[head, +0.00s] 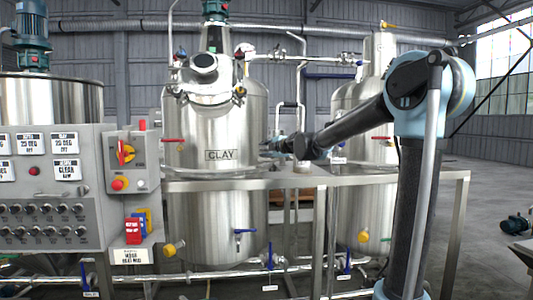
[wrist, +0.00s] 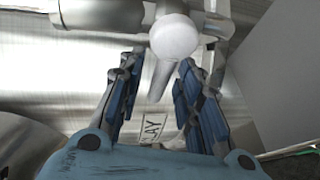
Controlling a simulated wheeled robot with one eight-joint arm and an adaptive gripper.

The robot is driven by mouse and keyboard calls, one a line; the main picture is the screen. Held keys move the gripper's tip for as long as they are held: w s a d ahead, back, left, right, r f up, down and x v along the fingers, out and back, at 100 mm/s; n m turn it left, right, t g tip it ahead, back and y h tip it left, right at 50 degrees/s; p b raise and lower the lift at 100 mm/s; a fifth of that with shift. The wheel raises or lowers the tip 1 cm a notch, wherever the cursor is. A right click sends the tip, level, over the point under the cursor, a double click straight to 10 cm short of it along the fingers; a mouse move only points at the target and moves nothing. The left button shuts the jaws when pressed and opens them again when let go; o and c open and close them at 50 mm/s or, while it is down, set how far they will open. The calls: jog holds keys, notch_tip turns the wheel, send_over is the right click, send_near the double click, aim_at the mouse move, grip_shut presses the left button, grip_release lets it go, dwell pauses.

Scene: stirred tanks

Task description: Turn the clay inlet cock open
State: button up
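The steel tank (head: 215,125) carries a CLAY plate (head: 221,155), which also shows in the wrist view (wrist: 152,128). My gripper (head: 265,147) is in front of the tank, just right of the plate. In the wrist view my gripper (wrist: 158,66) is open, its two blue-padded fingers apart. A grey bar (wrist: 160,80) and a round white end (wrist: 174,37) show between and beyond the fingertips; I cannot tell whether they touch. A blue-handled cock (head: 268,258) sits on the low pipe below the tank. No label is readable that marks the clay inlet cock.
A steel frame rail (head: 330,180) runs below my forearm. A control panel (head: 50,190) and a red-and-yellow switch box (head: 131,160) stand at the left. A second tank (head: 350,120) stands behind my arm. Open floor lies at the right.

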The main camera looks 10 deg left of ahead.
jog(key=shift+w+a, duration=0.1)
jog(key=shift+w, duration=0.05)
grip_shut()
